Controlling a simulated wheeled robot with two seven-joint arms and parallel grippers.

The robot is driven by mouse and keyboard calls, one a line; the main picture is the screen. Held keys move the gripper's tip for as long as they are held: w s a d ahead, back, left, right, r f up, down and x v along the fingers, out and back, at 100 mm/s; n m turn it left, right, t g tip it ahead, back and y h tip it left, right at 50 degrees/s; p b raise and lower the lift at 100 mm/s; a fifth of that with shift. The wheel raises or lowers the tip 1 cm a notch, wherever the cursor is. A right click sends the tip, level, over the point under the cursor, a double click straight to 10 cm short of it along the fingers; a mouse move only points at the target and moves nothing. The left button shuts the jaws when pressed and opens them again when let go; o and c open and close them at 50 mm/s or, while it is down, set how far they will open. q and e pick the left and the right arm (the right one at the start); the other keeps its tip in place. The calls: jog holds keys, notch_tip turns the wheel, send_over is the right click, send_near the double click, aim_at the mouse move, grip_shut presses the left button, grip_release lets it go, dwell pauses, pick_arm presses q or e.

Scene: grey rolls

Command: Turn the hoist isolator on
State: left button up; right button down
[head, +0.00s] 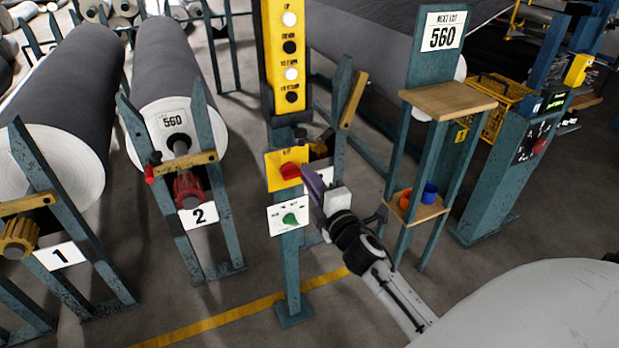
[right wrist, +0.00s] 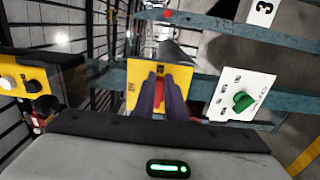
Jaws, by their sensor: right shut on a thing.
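The isolator is a red knob (head: 290,170) on a yellow plate (head: 273,181), on a teal post below the yellow button box. In the right wrist view the red knob (right wrist: 159,92) shows between my purple-grey fingers, on its yellow plate (right wrist: 135,75). My right gripper (head: 312,181) reaches the knob from the right and is shut on it; in the right wrist view the gripper (right wrist: 162,100) points straight at the plate. The fingers hide part of the knob and its markings, so I cannot read its setting. My left gripper is not in view.
A white plate with a green knob (head: 290,218) sits just below. The yellow button box (head: 288,60) is above. A teal stand with wooden shelves (head: 448,101) is close on the right. Grey rolls (head: 165,65) on teal racks stand at left.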

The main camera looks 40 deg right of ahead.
jog(key=shift+f, duration=0.1)
dwell(0.3)
jog(key=c, duration=1.8)
grip_release()
jog(key=shift+s, duration=0.1)
jog(key=v, duration=1)
jog(key=shift+s, duration=0.1)
